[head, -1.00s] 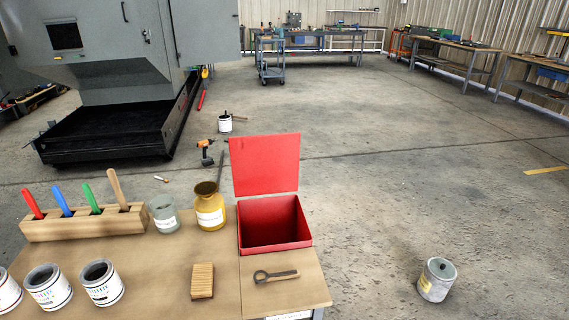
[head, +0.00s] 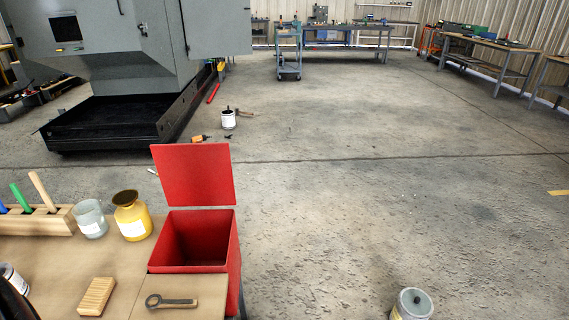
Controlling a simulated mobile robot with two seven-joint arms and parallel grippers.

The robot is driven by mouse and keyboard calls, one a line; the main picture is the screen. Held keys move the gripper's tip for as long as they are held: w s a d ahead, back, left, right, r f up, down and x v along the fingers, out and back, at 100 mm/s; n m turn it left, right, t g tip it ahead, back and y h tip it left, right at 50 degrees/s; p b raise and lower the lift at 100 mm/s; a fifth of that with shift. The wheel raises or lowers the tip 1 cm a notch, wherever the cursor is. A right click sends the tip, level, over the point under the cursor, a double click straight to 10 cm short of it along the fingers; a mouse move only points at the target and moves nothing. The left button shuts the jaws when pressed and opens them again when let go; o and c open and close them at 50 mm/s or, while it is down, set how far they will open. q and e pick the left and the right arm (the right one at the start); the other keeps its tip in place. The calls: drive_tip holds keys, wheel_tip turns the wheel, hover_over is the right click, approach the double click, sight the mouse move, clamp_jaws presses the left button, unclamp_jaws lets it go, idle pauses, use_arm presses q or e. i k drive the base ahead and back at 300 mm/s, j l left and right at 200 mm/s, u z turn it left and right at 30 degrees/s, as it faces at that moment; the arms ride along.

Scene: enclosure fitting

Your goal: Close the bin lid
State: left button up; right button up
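The red bin (head: 233,262) stands at the right end of the workbench, and its dark inside is visible from above. Its red lid (head: 193,174) is open, standing upright along the bin's back edge. Neither of my grippers can be made out. A dark shape cuts into the lower left corner, too little of it to identify.
A wrench (head: 171,301) and a wooden block (head: 96,296) lie in front of the bin. A yellow jar (head: 131,222) and a glass jar (head: 90,222) stand left of it. A can (head: 411,304) is on the floor at right; the floor between is mostly clear.

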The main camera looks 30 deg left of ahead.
sight(200, 174)
drive_tip(key=i+l+u, duration=0.4)
drive_tip(key=i, duration=0.25)
drive_tip(key=i+l+u, duration=0.45)
drive_tip(key=i, duration=0.15)
drive_tip(key=i+u, duration=0.25)
drive_tip(key=u, duration=0.2)
drive_tip(key=i+u, duration=0.25)
drive_tip(key=u, duration=0.15)
drive_tip(key=i+l+u, duration=0.1)
drive_tip(key=i+u, duration=0.15)
drive_tip(key=u, duration=0.2)
drive_tip(key=i+l+u, duration=0.2)
drive_tip(key=u, duration=0.2)
drive_tip(key=i+l+u, duration=0.15)
drive_tip(key=u, duration=0.3)
drive_tip(key=i+l+u, duration=0.25)
drive_tip(key=u, duration=0.2)
drive_tip(key=i+l+u, duration=0.15)
drive_tip(key=l+u, duration=0.25)
drive_tip(key=i+l+u, duration=0.1)
drive_tip(key=l+u, duration=0.15)
drive_tip(key=u, duration=0.2)
